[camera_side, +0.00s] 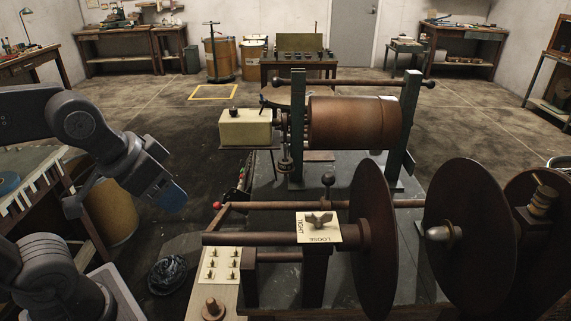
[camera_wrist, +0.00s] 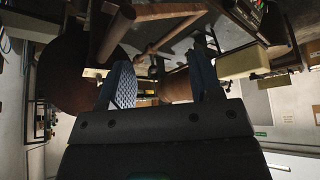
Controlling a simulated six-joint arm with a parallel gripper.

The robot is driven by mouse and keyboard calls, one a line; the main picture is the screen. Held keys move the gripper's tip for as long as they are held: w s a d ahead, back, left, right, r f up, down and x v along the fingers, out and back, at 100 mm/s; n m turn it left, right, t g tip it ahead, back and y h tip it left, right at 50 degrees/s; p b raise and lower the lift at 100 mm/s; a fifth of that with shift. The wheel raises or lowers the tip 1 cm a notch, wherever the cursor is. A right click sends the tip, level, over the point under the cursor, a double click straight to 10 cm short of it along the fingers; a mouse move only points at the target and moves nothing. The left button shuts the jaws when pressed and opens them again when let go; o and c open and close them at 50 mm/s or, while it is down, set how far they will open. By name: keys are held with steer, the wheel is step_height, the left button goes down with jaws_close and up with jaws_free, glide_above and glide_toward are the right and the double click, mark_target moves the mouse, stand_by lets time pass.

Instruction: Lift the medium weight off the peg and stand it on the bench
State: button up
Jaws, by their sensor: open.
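My gripper (camera_side: 172,198) is at the left in the side view, raised and empty, well left of the winding machine. In the wrist view its two blue-padded fingers (camera_wrist: 163,62) stand wide apart with nothing held between them. A small dark stacked piece (camera_side: 286,161) hangs under the cream box; it may be a weight, but I cannot tell its size. A brown knob-shaped piece (camera_side: 213,309) stands on the pale wooden bench (camera_side: 230,297) at the bottom; I cannot tell whether it is a weight or a peg. I cannot single out the medium weight.
Large brown discs (camera_side: 373,240) and a shaft fill the right front. A copper-coloured roll (camera_side: 352,122) sits between green posts behind. The cream box (camera_side: 245,127) stands left of it. A TIGHT/LOOSE plate (camera_side: 318,228) and a cream panel (camera_side: 221,265) are in front.

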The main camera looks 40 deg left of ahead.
steer(key=shift+o, duration=1.2)
